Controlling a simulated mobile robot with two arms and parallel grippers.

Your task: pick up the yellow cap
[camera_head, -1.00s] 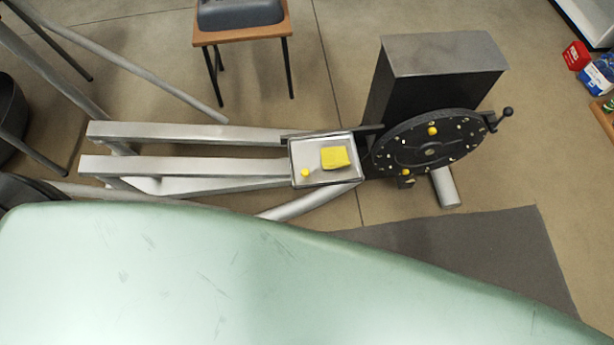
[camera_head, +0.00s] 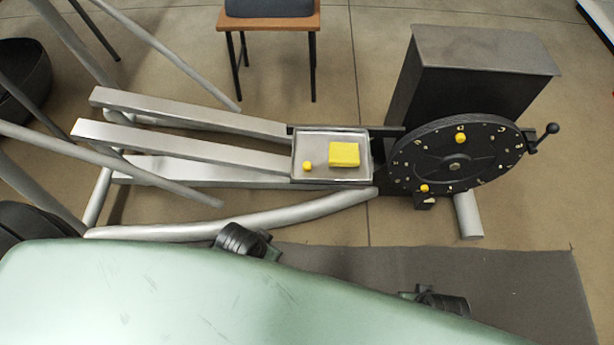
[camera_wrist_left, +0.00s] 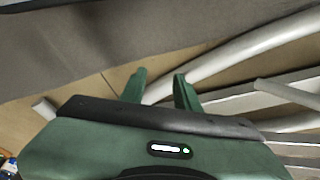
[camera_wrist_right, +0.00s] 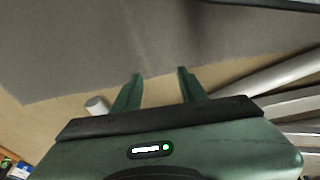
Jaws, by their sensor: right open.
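A small round yellow cap (camera_head: 307,166) lies in the left part of a shallow metal tray (camera_head: 325,179). Two similar yellow caps sit on the black disc (camera_head: 440,175), one near its top (camera_head: 460,138) and one at its lower left edge (camera_head: 424,188). My left gripper (camera_wrist_left: 160,76) is open and empty in the left wrist view, its green fingers apart. My right gripper (camera_wrist_right: 160,74) is open and empty in the right wrist view. Neither gripper's fingers show in the head view, and neither wrist view shows a cap.
A yellow block (camera_head: 344,154) lies right of the cap in the tray. Silver rails (camera_head: 200,150) run left from the tray. A dark box housing (camera_head: 460,85) stands behind the disc, whose crank handle (camera_head: 545,135) sticks out right. A stool (camera_head: 268,22) stands behind. A grey mat (camera_head: 520,285) covers the floor in front.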

